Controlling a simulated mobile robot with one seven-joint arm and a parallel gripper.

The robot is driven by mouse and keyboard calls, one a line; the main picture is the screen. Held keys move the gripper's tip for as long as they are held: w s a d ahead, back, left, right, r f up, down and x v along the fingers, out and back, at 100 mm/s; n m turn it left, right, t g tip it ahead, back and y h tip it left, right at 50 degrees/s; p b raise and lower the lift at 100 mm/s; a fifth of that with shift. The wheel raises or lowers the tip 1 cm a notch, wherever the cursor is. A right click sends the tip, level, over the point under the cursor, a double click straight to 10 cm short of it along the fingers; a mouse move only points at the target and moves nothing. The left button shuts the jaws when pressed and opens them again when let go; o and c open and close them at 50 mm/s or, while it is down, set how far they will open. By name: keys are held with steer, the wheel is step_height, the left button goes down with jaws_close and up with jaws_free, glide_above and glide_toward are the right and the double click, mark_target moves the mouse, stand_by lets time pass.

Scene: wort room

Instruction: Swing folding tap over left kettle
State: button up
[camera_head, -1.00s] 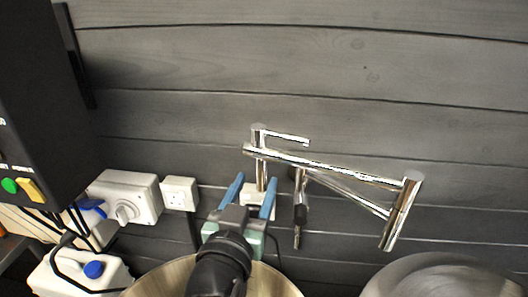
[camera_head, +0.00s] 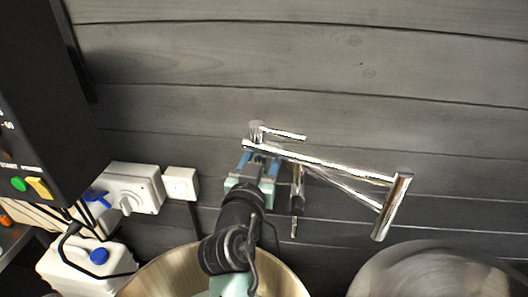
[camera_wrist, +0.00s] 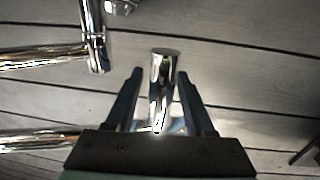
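The chrome folding tap (camera_head: 330,167) is on the dark plank wall. Its long arm runs right from the left joint to a tilted spout (camera_head: 392,207) near the right kettle (camera_head: 440,268). The left kettle (camera_head: 285,280) stands below my arm, its rim partly hidden. My gripper (camera_head: 260,160) is raised at the left joint of the tap, and its fingers are partly hidden there. In the wrist view my gripper (camera_wrist: 160,85) is open, with a short chrome cylinder of the tap (camera_wrist: 163,75) between its blue fingers. Gaps show on both sides of the cylinder.
A black control box (camera_head: 40,100) with green and yellow buttons hangs at the left. A grey-white rotary switch (camera_head: 133,190) and a wall socket (camera_head: 180,184) are beside it. A white canister (camera_head: 85,268) with a blue cap stands at lower left. The upper wall is clear.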

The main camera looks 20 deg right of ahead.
jaws_close()
stand_by(1.2)
